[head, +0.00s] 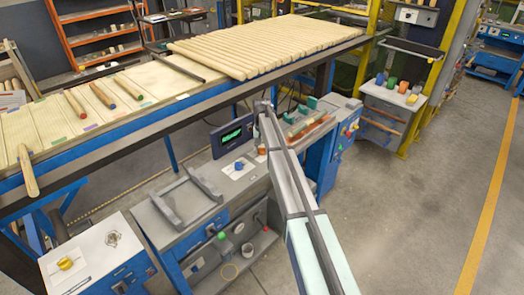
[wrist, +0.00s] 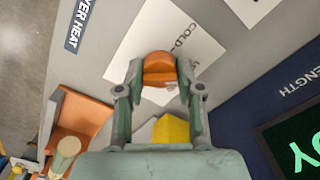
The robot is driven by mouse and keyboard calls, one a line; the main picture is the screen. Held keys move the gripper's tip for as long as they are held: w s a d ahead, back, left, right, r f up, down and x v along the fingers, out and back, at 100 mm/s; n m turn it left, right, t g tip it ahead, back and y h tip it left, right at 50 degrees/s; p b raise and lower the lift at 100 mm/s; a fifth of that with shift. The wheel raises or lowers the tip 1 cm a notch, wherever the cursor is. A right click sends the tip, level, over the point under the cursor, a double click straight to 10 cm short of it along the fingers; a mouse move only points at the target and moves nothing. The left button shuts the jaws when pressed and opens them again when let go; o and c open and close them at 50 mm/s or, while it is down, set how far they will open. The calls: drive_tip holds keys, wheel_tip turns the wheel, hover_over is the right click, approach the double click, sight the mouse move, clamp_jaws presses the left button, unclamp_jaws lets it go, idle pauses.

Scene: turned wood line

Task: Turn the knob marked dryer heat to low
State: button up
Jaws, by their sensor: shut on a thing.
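An orange knob (wrist: 159,68) sits on a white dial plate (wrist: 205,47) in the wrist view. My gripper (wrist: 160,82) is shut on it, one finger at each side. The plate reads "COLD" beside the knob; other lettering is partly covered by my right finger. A label ending in "ER HEAT" (wrist: 76,24) is at the upper left, partly cut off. Which mark the knob points to cannot be told. In the head view, my arm hides most of this area, and a small orange part (head: 261,151) shows beside it.
A dark screen with green text (head: 232,134) stands left of my arm, near a blue knob (head: 239,165). A yellow block (wrist: 172,130) lies below the orange knob in the wrist view, partly hidden. An orange holder (wrist: 80,118) is at left. Wood rods (head: 250,45) lie behind.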

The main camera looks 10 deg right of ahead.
sight(262, 148)
drive_tip(key=shift+m, duration=0.7)
drive_tip(key=o, duration=1.2)
drive_tip(key=shift+c, duration=0.2)
wheel_tip(262, 148, up, 12)
